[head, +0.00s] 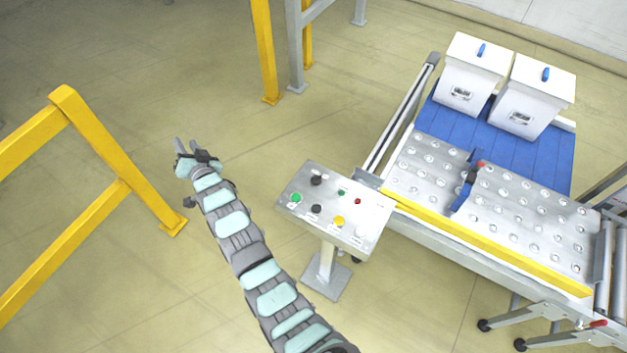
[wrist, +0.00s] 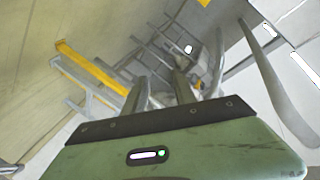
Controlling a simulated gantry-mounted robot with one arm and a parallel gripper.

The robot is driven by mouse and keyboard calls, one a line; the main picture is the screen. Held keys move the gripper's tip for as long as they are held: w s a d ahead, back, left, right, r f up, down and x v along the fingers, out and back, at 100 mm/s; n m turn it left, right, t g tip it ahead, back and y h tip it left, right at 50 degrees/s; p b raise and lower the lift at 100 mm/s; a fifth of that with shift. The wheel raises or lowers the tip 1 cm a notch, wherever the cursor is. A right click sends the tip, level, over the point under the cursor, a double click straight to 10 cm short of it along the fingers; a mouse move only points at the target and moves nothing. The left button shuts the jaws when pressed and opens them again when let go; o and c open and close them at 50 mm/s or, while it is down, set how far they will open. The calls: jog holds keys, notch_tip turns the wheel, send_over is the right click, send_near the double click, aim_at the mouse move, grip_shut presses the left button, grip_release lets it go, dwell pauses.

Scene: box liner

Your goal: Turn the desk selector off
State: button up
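The desk (head: 345,233) is a grey control panel on a pedestal, at the middle of the head view. It carries two black knobs, one near its far edge (head: 316,180) and one nearer the front (head: 315,209). I cannot tell which is the selector or how either is turned. A green button (head: 295,198), a yellow button (head: 338,221), a small red light (head: 357,201) and a small green one (head: 341,192) sit around them. My gripper (head: 187,142) is open and empty, raised left of the desk and apart from it. The desk is not recognisable in the wrist view.
A conveyor table with a yellow edge bar (head: 480,240) stands right of the desk, with two white boxes (head: 472,75) (head: 535,97) on its blue surface. A yellow railing (head: 115,155) stands left of my arm. Open floor lies beyond my gripper.

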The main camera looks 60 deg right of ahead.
jog(key=s+d+f+m+g+y+b, duration=0.1)
jog(key=s+d+f+m+g, duration=0.15)
jog(key=d, duration=0.25)
jog(key=s+d+f+m+g+b, duration=0.1)
jog(key=d+f+g+b, duration=0.15)
jog(key=d, duration=0.35)
jog(key=m+g+y+b, duration=0.6)
jog(key=m+g+y, duration=0.1)
jog(key=m+g, duration=0.15)
send_over(317, 176)
jog(key=f+n, duration=0.1)
jog(key=shift+g, duration=0.35)
notch_tip(317, 176, down, 8)
jog(key=shift+s+r, duration=0.1)
jog(key=shift+d+f, duration=0.1)
jog(key=shift+f, duration=1.15)
jog(key=shift+c, duration=0.2)
grip_shut()
